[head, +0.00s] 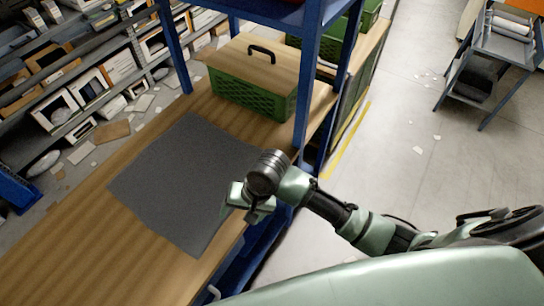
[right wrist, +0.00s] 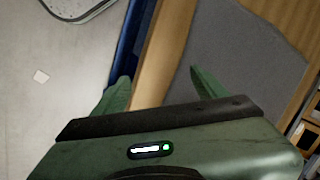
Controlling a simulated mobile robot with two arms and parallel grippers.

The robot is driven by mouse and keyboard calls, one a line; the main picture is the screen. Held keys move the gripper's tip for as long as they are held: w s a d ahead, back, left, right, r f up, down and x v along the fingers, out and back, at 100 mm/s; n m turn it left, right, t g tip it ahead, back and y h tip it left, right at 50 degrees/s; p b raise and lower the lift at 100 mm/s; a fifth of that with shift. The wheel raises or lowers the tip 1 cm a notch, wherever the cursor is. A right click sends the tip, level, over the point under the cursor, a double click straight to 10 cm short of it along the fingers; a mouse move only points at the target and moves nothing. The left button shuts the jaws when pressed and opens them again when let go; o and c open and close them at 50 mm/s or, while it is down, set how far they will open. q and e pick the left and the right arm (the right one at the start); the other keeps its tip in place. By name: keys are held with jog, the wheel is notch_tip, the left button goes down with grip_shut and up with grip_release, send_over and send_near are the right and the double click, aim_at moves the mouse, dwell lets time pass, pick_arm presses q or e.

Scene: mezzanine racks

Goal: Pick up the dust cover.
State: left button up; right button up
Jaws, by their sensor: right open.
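A flat wooden lid (head: 255,62) with a black arched handle (head: 262,52) lies on a green slatted crate (head: 250,98); it looks like the dust cover, though I cannot be certain. The crate stands on the wooden bench (head: 60,260), beyond a flat grey mat (head: 180,180). My right gripper (head: 240,212) is open over the mat's near right edge, apart from the crate. In the right wrist view its two fingers (right wrist: 162,90) are spread, with nothing seen between them except bench edge and mat. My left gripper is not in view.
Blue rack posts (head: 308,90) rise beside the crate, with a shelf above. Shelving with white bins (head: 90,85) stands at the left. A grey cart (head: 490,60) stands at the right on the open floor (head: 400,130). Bare bench surrounds the mat.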

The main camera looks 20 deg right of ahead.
jog(key=w+d+m, duration=0.1)
jog(key=w+m, duration=0.1)
jog(key=w+d+m+h, duration=0.1)
jog(key=w+d+m, duration=0.1)
jog(key=w, duration=0.1)
jog(key=w+d+r+m+g+h, duration=0.1)
jog(key=w+m, duration=0.1)
jog(key=w, duration=0.1)
jog(key=shift+w+d, duration=0.1)
jog(key=shift+d, duration=0.15)
jog(key=w+d+r+m+h, duration=0.2)
jog(key=w+d+r+m, duration=0.4)
jog(key=w+d+m, duration=0.4)
jog(key=shift+n, duration=0.4)
jog(key=f+b, duration=0.2)
jog(key=b, duration=0.1)
jog(key=f+b, duration=0.3)
jog(key=d+f+b, duration=0.1)
jog(key=f+b, duration=0.1)
jog(key=b, duration=0.1)
jog(key=shift+s+f+b, duration=0.15)
jog(key=shift+b, duration=0.15)
jog(key=shift+a+f+p, duration=0.1)
jog(key=shift+f+p, duration=0.5)
jog(key=shift+p, duration=0.05)
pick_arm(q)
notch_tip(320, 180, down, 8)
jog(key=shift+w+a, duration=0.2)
pick_arm(e)
jog(key=shift+f, duration=0.55)
